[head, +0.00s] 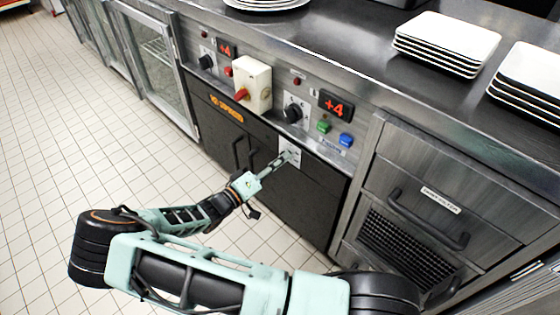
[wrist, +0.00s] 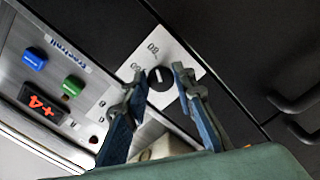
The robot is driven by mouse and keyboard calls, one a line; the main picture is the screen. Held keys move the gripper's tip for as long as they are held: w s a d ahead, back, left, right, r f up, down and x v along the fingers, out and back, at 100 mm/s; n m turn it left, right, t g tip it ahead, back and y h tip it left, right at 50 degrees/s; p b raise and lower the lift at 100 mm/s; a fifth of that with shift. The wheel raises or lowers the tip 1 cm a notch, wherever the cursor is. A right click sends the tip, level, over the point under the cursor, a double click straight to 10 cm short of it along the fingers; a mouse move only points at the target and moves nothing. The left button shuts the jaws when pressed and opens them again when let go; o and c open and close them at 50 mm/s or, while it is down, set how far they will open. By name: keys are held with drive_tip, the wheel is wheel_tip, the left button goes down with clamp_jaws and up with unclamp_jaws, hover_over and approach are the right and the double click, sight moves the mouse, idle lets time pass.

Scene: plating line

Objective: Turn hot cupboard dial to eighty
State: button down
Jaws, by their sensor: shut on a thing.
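The hot cupboard dial (wrist: 160,79) is a small black knob with a white pointer line, on a white plate (wrist: 186,49) with printed numbers. The plate is on the dark cupboard front and also shows in the head view (head: 291,146). In the wrist view the 80 is printed above the knob, and the pointer line runs roughly up towards that side; its exact reading is not clear. My gripper (wrist: 160,82) has a finger on each side of the knob and is shut on it. In the head view my gripper (head: 289,157) covers part of the plate.
Above is a steel panel with black knobs (head: 293,113), a red display (head: 335,105), green and blue buttons (head: 346,140) and a cream box with a red switch (head: 252,84). Door handles (head: 236,152) and a drawer handle (head: 428,220) stick out nearby. White plates (head: 446,42) are stacked above.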

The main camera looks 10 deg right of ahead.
drive_tip(key=c, duration=1.7)
unclamp_jaws()
drive_tip(key=shift+o, duration=0.2)
drive_tip(key=v, duration=1.2)
drive_tip(key=shift+r, duration=0.1)
